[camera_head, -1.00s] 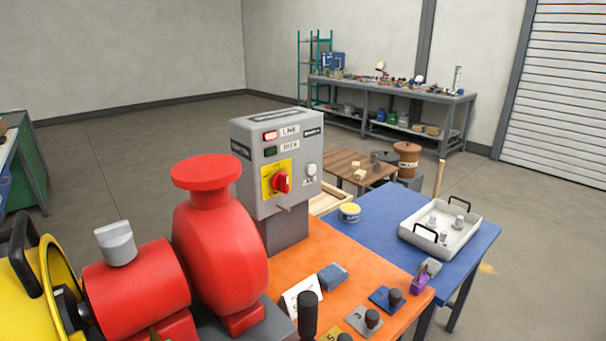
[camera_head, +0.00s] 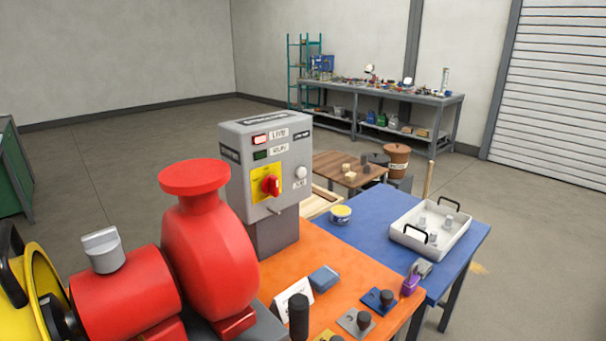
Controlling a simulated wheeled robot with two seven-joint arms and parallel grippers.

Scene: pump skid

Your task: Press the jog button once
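The grey control box (camera_head: 266,178) stands on a grey post at the back of the orange bench top. Its front face carries a red lamp labelled LIVE (camera_head: 260,139), a dark green lamp (camera_head: 261,155) below it, and a red rotary switch (camera_head: 270,185) on a yellow plate. A round white button (camera_head: 301,172) sits at the right of that face, with a small label under it too small to read surely; it appears to be the jog button. Neither of my grippers shows in the head view.
The red pump (camera_head: 210,240) and yellow motor guard (camera_head: 35,290) fill the left front. The orange bench top (camera_head: 345,262) holds a white card (camera_head: 293,296), a blue block (camera_head: 324,278) and several knobbed plates. A white tray (camera_head: 465,240) sits on the blue table (camera_head: 375,218).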

